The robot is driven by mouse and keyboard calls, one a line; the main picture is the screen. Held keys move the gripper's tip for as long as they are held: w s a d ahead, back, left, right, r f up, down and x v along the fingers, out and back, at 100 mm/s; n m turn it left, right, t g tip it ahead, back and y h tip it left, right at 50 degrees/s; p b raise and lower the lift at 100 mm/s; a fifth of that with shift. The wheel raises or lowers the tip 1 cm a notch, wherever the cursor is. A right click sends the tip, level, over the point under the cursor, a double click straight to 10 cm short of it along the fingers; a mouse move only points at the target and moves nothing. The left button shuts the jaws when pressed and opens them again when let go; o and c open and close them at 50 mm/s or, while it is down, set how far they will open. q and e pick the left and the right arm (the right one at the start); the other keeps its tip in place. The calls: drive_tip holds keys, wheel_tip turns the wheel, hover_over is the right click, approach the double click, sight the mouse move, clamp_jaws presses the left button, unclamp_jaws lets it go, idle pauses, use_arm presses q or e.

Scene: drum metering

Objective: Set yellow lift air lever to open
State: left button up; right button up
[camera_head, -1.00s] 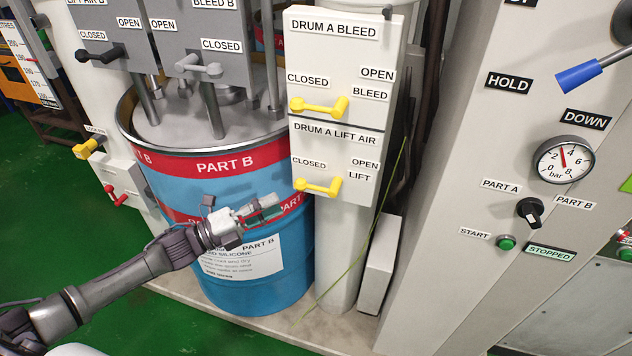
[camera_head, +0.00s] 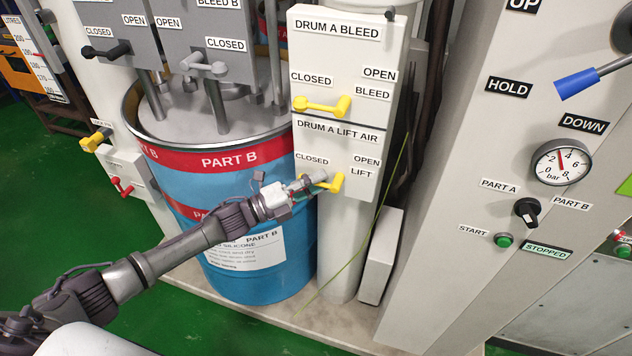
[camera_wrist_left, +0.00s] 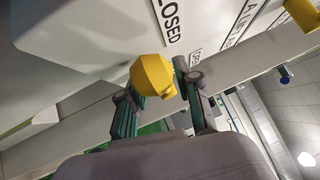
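The yellow lift air lever (camera_head: 337,182) is on the white panel (camera_head: 312,143) under the "DRUM A LIFT AIR" label. It lies roughly level, between the "CLOSED" label on the left and "OPEN" and "LIFT" on the right. My left gripper (camera_head: 312,184) is at the lever's left part and covers some of it. In the left wrist view, the lever's yellow end (camera_wrist_left: 150,76) sits between the spread fingers of my left gripper (camera_wrist_left: 158,95). I cannot tell whether either finger touches it. My right gripper is not in view.
The yellow drum bleed lever (camera_head: 325,105) is just above. The blue "PART B" drum (camera_head: 225,280) stands behind and below my left arm. A grey panel (camera_head: 225,30) with levers is at upper left. The control cabinet (camera_head: 450,200) with knob and gauge is to the right.

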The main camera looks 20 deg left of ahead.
use_arm(q)
clamp_jaws()
drive_tip(key=shift+w+r, duration=0.1)
drive_tip(key=shift+r, duration=0.1)
